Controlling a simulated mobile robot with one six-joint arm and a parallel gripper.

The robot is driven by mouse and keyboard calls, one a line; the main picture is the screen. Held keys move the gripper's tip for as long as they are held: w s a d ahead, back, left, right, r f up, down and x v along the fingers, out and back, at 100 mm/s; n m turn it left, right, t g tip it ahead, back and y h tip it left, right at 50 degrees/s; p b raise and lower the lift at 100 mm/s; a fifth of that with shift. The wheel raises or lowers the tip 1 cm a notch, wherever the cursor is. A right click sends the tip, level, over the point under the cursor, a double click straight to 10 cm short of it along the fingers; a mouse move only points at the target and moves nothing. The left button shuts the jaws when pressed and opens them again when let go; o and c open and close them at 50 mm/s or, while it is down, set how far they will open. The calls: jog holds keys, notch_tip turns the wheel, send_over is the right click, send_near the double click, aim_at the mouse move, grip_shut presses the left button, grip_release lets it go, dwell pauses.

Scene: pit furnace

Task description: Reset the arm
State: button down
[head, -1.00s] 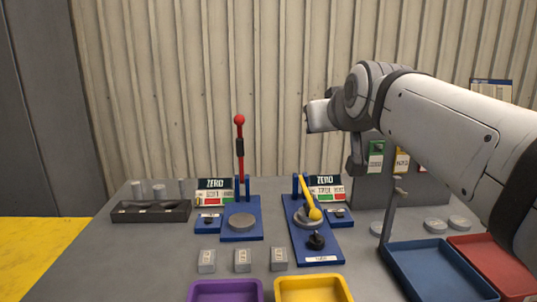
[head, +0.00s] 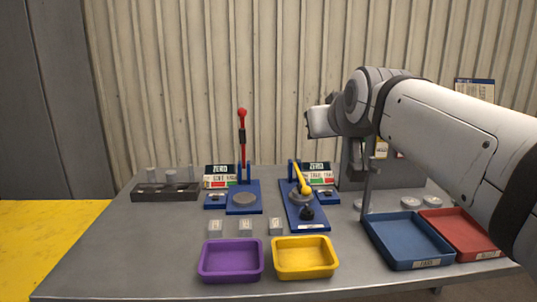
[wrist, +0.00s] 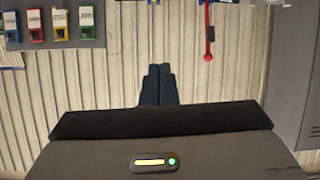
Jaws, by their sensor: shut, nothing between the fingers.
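My arm reaches in from the right in the head view, raised above the table, its far end (head: 322,122) in front of the corrugated wall. The fingers do not show clearly there. In the wrist view my gripper (wrist: 158,84) has its two dark fingers together, with nothing between them. The wrist picture is upside down, with the wall behind the fingers. The fingers are apart from everything else in view.
A red upright lever (head: 242,145) and a lowered yellow lever (head: 302,180) stand on blue bases. Purple (head: 203,272), yellow (head: 277,272), blue (head: 373,245) and red (head: 497,252) trays line the front. A dark block (head: 150,194) sits left. The table's left front is clear.

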jog(key=s+d+f+m+g+p, duration=0.1)
jog(key=s+d+f+g+p, duration=0.1)
jog(key=s+f+g+p, duration=0.3)
jog(key=s+d+f+m+g+h+p, duration=0.1)
jog(key=s+f+g+p, duration=0.4)
jog(key=s+p, duration=0.9)
notch_tip(320, 180, down, 3)
jog(key=shift+s+d+r, duration=0.1)
jog(key=shift+s+d, duration=0.4)
jog(key=shift+d, duration=0.05)
jog(key=c, duration=2.2)
grip_release()
